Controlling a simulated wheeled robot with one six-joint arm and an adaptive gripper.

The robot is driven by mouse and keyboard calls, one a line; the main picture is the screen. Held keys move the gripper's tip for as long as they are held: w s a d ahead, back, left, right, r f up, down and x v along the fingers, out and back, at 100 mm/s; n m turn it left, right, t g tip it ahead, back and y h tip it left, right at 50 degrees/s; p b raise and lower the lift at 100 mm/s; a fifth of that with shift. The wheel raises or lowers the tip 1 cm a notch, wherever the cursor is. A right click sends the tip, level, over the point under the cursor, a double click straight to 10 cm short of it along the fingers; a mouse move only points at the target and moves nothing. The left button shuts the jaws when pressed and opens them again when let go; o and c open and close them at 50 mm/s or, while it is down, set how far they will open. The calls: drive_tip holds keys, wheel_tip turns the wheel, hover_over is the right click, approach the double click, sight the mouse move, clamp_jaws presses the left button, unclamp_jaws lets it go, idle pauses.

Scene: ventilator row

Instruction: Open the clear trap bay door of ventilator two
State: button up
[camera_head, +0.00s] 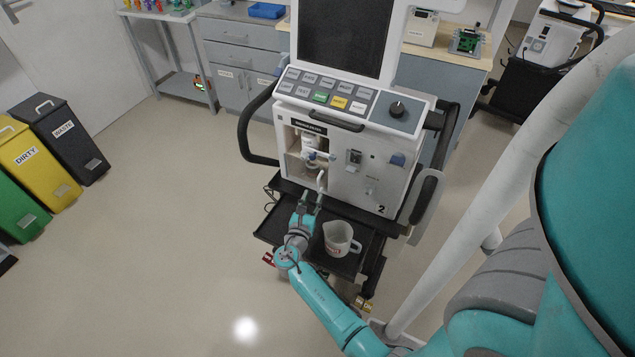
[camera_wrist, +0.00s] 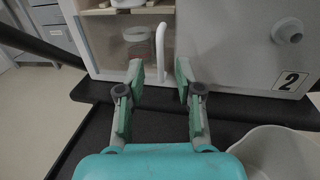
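Ventilator two (camera_head: 345,195) stands ahead, a white cabinet marked "2". The clear door (camera_wrist: 115,50) is hard to make out and looks shut across the bay. Its white upright handle (camera_wrist: 160,52) is at the bay's right side and also shows in the head view (camera_head: 321,181). My gripper (camera_wrist: 160,82) is open and empty, just below and in front of the handle, with the fingers apart to either side of it.
A white jug (camera_head: 338,240) stands on the black tray (camera_head: 270,229), close to the right of my gripper. A black side rail (camera_head: 246,130) curves out at the ventilator's left. Bins stand far left. The floor left of the ventilator is clear.

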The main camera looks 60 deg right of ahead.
sight(318, 182)
drive_tip(key=x, duration=0.7)
drive_tip(key=shift+d, duration=0.15)
clamp_jaws()
